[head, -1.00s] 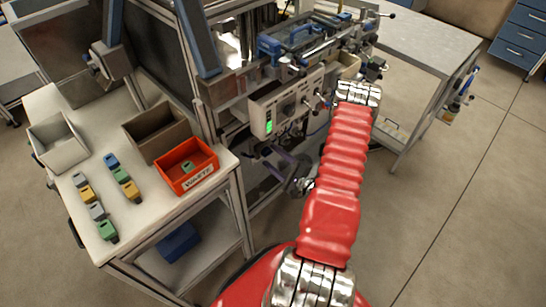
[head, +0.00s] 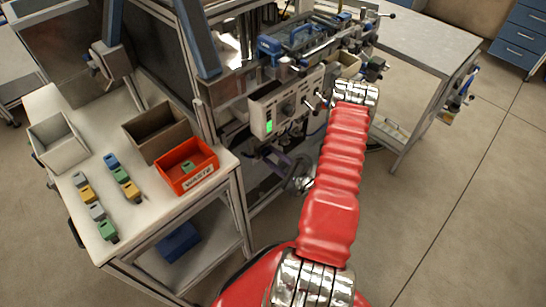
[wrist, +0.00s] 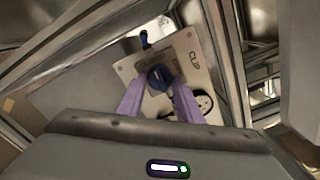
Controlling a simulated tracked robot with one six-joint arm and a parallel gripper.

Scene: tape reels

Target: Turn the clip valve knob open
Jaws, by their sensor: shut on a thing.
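The clip valve knob (wrist: 158,76) is dark blue and sits on a pale panel (wrist: 185,58) marked CLIP in the wrist view. My gripper (wrist: 157,85) has two purple fingers, one on each side of the knob, and is shut on it. The lettering beside the knob is partly covered and too small to read surely. In the head view my red arm reaches up to the machine, and the purple fingers show low at the machine's front; the knob cannot be made out there.
A round gauge (wrist: 205,103) is close to the right finger, and a small dark blue fitting (wrist: 144,38) is above the knob. Metal frame bars flank the panel. In the head view, a bench with an orange WASTE bin (head: 187,168) stands left; open floor lies right.

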